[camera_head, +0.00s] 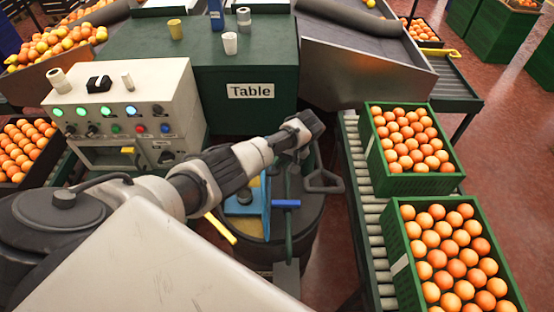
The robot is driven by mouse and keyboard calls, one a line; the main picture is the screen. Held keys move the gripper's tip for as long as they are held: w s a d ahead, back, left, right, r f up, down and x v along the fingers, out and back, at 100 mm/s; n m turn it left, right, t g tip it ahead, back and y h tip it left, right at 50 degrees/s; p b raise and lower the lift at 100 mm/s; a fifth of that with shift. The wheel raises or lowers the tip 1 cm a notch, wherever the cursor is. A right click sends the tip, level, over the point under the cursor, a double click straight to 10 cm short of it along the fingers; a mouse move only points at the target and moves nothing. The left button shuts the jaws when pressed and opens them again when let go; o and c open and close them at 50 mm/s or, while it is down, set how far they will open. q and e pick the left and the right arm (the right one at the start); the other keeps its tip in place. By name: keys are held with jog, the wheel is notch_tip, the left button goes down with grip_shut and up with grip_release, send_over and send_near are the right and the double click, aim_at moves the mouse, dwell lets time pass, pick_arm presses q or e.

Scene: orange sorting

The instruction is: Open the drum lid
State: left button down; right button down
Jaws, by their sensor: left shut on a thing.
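A dark drum (307,238) stands at the lower middle, in front of the table. Tools with blue, grey and yellow handles show at its top, and a blue piece (240,227) lies among them. My left gripper (306,128) reaches in from the left over the drum's far side. My right gripper is not in view.
A green crate of oranges (392,181) and another (400,284) stand on the roller conveyor (364,205) at right. A control box (180,95) with lit buttons stands at left. The table (220,60) is behind the drum.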

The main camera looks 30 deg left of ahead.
pick_arm(q)
jog(key=shift+s+d+f, duration=0.15)
jog(key=shift+d+f, duration=0.05)
jog(key=shift+f, duration=0.35)
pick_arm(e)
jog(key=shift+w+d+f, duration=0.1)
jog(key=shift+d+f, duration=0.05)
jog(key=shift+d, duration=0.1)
pick_arm(q)
jog(key=c, duration=1.1)
grip_release()
jog(key=shift+a, duration=0.15)
jog(key=shift+w, duration=0.25)
jog(key=shift+r, duration=0.1)
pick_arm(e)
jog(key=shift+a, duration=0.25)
pick_arm(q)
jog(key=shift+r, duration=0.1)
